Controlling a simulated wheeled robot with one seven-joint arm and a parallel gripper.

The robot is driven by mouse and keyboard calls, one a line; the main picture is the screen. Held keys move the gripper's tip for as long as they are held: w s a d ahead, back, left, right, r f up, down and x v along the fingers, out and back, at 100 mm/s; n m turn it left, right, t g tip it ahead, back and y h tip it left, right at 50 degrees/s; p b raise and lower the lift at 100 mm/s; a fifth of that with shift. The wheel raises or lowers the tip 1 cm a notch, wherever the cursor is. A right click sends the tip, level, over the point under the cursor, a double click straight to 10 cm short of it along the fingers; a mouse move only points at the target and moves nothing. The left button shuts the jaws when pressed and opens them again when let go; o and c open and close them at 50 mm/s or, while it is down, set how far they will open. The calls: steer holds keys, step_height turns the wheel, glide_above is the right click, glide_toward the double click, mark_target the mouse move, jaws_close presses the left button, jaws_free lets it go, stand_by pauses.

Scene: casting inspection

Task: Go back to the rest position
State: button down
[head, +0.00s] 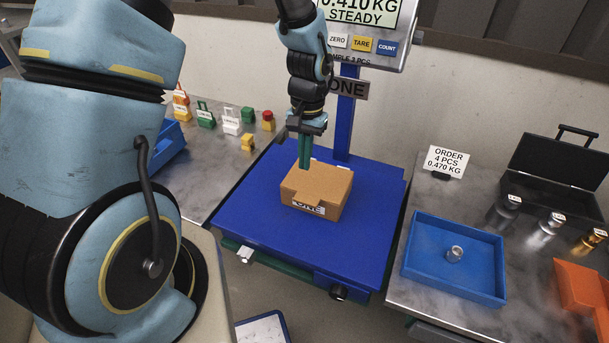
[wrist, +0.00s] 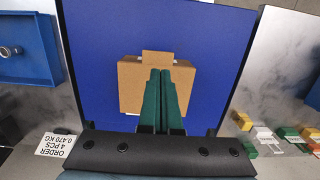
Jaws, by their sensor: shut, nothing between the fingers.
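My gripper (head: 305,165) has green fingers, pressed together with nothing between them. It points down just above the brown cardboard box (head: 318,187); whether the tips touch the box I cannot tell. The box is closed and sits on the blue scale platform (head: 245,205). In the wrist view my gripper (wrist: 166,72) shows in front of the box (wrist: 130,85), with the blue platform (wrist: 95,35) around it. The scale display (head: 358,10) reads 0.410 KG STEADY.
A blue tray (head: 425,267) with one metal part (head: 455,254) stands on the right table. Near it are an order card (head: 446,160), a black open case (head: 560,165), metal weights and an orange bin (head: 580,287). Small coloured items, including a green one (head: 204,117), stand on the left table.

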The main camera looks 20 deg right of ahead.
steer(key=w+a+r+n+t, duration=0.1)
steer(key=w+a+r+n, duration=0.2)
steer(key=a+r, duration=0.75)
steer(key=s+a+r+n, duration=0.1)
steer(key=a+n, duration=0.1)
steer(key=a, duration=0.5)
steer(key=s+a+r+n+t+h, duration=0.1)
steer(key=a+r+n, duration=0.1)
steer(key=a, duration=0.6)
steer(key=shift+s+r, duration=0.2)
steer(key=shift+s, duration=0.1)
